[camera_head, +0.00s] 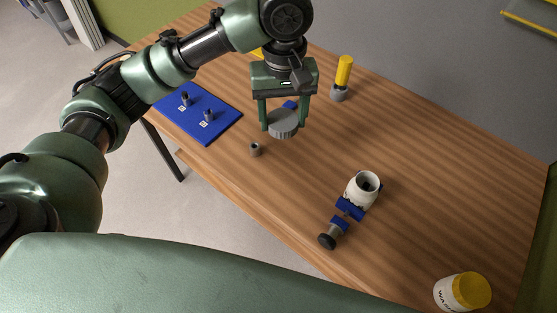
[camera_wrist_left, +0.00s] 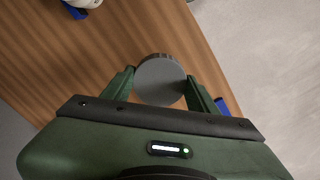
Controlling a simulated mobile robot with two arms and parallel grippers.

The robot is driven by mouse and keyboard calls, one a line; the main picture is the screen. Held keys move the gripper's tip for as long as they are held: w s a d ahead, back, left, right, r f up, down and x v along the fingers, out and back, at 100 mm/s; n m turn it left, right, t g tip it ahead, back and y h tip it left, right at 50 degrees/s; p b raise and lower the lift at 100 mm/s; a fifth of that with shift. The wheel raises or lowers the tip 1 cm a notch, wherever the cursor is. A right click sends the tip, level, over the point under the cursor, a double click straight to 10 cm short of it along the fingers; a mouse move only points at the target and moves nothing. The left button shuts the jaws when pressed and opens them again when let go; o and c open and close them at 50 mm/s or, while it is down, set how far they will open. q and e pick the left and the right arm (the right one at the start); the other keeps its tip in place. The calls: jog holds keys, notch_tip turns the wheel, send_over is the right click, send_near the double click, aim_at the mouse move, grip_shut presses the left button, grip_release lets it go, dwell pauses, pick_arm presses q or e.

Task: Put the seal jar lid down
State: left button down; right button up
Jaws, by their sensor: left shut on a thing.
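The grey round seal jar lid (camera_head: 284,124) is held between the fingers of my left gripper (camera_head: 276,123). It also shows as a flat grey disc in the left wrist view (camera_wrist_left: 160,80), with a green finger at each side. My left gripper points down over the wooden table and looks to hold the lid above it; the exact height is hard to tell. A white open jar (camera_head: 354,193) stands in a blue clamp (camera_head: 349,208) to the right and nearer. Part of the jar shows at the top left of the left wrist view (camera_wrist_left: 85,3). My right gripper is not in view.
On the wooden table (camera_head: 420,170), a small grey piece (camera_head: 255,149) lies near the front edge. A blue board (camera_head: 205,125) with small pegs lies at the left. A yellow-handled tool (camera_head: 344,75) stands behind. A yellow-lidded container (camera_head: 465,290) is at lower right.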

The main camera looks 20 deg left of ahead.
pick_arm(q)
send_over(281, 171)
notch_tip(281, 171, down, 13)
jog(key=shift+f+p, duration=0.15)
jog(key=shift+p, duration=0.25)
jog(key=shift+f, duration=2.3)
jog(key=shift+f+p, duration=0.1)
jog(key=shift+p, duration=0.2)
jog(key=shift+c, duration=2.2)
grip_release()
notch_tip(281, 171, up, 12)
jog(key=b, duration=0.2)
